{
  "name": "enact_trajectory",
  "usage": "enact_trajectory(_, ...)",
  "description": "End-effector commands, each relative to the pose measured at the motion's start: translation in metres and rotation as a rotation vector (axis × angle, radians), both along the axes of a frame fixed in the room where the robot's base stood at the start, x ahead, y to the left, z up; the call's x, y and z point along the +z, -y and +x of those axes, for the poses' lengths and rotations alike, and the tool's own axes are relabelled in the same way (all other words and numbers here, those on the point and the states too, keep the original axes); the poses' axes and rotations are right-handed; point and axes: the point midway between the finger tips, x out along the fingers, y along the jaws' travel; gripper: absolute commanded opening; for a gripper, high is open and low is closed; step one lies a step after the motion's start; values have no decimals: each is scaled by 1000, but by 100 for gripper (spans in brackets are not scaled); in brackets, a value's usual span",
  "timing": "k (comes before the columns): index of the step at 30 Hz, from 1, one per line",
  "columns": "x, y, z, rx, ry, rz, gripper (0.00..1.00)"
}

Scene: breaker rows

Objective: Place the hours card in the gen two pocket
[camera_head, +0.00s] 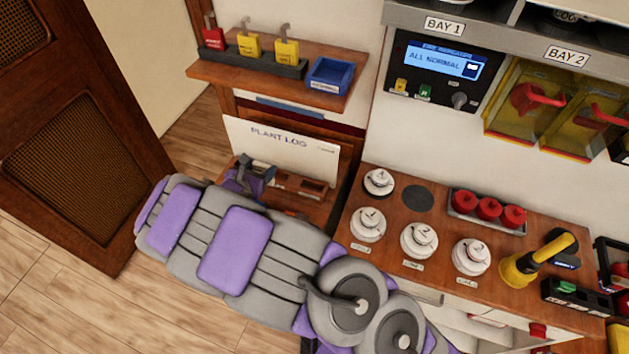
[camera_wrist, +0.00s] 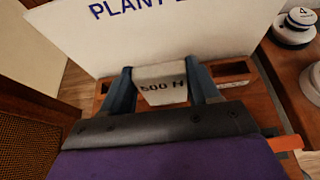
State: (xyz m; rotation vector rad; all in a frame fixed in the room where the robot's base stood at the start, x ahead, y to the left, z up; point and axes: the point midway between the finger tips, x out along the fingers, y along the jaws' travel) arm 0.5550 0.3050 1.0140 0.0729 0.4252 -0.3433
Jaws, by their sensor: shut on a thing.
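The hours card (camera_wrist: 162,88), a pale card reading "500 H", is between the fingers of my gripper (camera_wrist: 160,82) in the wrist view. My gripper is shut on it. In the head view my gripper (camera_head: 258,168) is in front of the white PLANT LOG board (camera_head: 285,143) and hides most of the card. A wooden holder (camera_head: 318,196) with dark slots lies below the board. In the wrist view one slot (camera_wrist: 232,72) shows right of the fingers and part of another at left. I cannot read which pocket is gen two, nor tell whether the card is inside one.
A wooden shelf (camera_head: 346,62) with red and yellow tags and a blue bin (camera_head: 329,75) is above the board. At right, a wooden counter (camera_head: 388,258) carries white numbered knobs, red cylinders and a yellow tool (camera_head: 520,268). A brown door (camera_head: 70,120) stands at left.

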Motion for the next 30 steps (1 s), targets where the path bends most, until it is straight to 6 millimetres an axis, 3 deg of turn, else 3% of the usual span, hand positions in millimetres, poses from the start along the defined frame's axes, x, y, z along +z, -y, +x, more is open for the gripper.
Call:
enact_trajectory(3, -13, -14, -13, 2, -3, -1, 0)
enact_trajectory(7, -21, -12, -14, -1, -2, -7, 0)
enact_trajectory(24, -31, 123, 11, -5, -4, -3, 0)
enact_trajectory(30, -34, 135, 14, -2, -6, -4, 0)
